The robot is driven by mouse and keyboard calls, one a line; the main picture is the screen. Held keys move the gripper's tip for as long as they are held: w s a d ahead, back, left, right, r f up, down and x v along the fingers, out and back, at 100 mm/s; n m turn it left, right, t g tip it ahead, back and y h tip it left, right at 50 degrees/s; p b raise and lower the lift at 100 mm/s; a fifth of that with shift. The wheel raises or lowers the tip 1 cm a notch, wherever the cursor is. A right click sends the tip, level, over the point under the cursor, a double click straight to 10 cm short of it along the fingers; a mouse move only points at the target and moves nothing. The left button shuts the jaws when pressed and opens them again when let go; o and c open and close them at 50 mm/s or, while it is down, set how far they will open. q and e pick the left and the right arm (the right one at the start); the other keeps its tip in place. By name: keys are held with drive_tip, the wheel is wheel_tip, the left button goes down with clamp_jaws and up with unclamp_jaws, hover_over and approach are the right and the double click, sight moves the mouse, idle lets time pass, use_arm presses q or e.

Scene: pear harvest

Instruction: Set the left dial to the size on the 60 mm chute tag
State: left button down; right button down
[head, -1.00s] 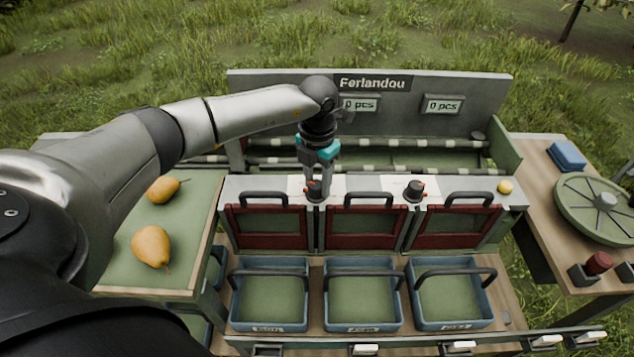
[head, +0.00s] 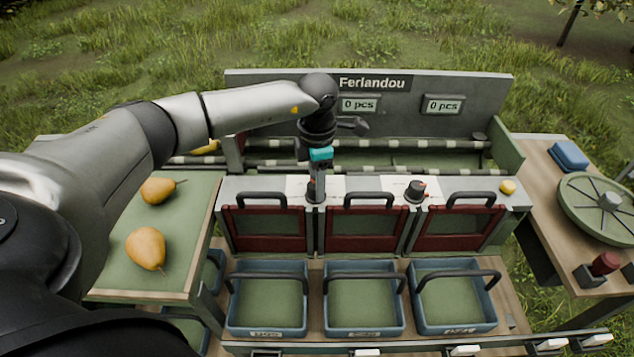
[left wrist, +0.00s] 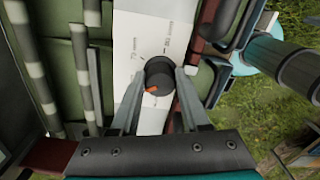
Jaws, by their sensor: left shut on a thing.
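The left dial (left wrist: 158,76) is a black knob with an orange pointer on a white scale plate (left wrist: 150,28). In the left wrist view the fingers of my left gripper (left wrist: 160,85) stand on both sides of the knob, shut on it. The scale print is too small to read surely. In the head view my left gripper (head: 317,190) points down and mostly hides this dial. The right dial (head: 415,190), black with an orange pointer, stands free. The chute tags' writing is not legible. My right gripper is not in view.
Three red-framed flaps with black handles (head: 371,200) stand below the dials. Several blue crates (head: 268,333) sit in front. Two pears (head: 146,249) lie on the left green table. A yellow button (head: 507,187) and a green wheel (head: 602,206) are on the right.

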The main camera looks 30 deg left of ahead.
use_arm(q)
drive_tip(key=shift+w+r, duration=0.1)
idle(0.3)
drive_tip(key=shift+c, duration=1.9)
unclamp_jaws()
wheel_tip(320, 180, up, 15)
drive_tip(key=p, duration=0.1)
